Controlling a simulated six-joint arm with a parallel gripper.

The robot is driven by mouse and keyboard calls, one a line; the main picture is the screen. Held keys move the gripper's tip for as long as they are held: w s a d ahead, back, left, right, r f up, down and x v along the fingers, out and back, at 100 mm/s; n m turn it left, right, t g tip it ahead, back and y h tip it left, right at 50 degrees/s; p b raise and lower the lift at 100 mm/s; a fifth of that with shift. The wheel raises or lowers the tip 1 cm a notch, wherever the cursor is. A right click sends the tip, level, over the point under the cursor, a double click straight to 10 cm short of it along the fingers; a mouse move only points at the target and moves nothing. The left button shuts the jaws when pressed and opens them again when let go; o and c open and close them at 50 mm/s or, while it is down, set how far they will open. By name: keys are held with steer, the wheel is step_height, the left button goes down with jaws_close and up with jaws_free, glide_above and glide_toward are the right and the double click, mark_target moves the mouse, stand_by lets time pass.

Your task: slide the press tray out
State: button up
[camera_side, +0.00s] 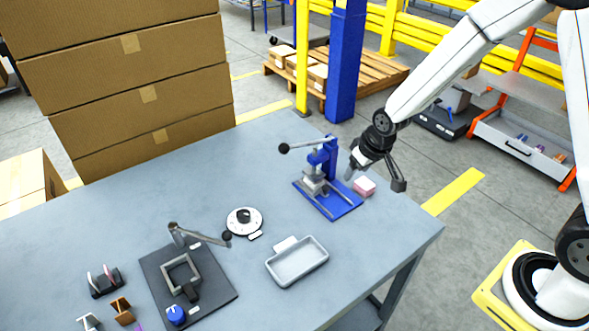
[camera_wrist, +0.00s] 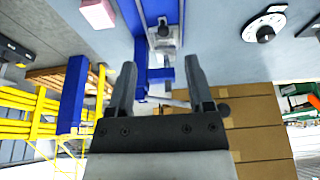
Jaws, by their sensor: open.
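The blue press (camera_side: 328,172) stands on its blue base near the table's far right edge, with a lever ending in a dark knob reaching left. A grey metal block, apparently the press tray (camera_side: 313,186), sits low at the front of the press; the wrist view shows grey metal there too (camera_wrist: 165,48). My gripper (camera_side: 374,176) hangs just right of the press, apart from the tray. In the wrist view its two dark fingers (camera_wrist: 161,70) are spread with nothing held between them, and the blue press shows beyond them. The tray's edges are partly hidden.
A pink block (camera_side: 364,186) lies beside the press, close to my gripper. A white dial (camera_side: 244,221), a shallow grey dish (camera_side: 297,261) and a dark fixture plate (camera_side: 187,283) lie nearer. Stacked cartons (camera_side: 130,80) stand behind the table. The tabletop between is mostly clear.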

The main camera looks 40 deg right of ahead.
glide_toward(327, 187)
steer(key=f, duration=0.1)
steer(key=shift+s+a+f+t, duration=0.1)
steer(key=shift+t, duration=0.3)
steer(key=shift+f, duration=0.1)
steer(key=shift+x, duration=3.75)
jaws_close()
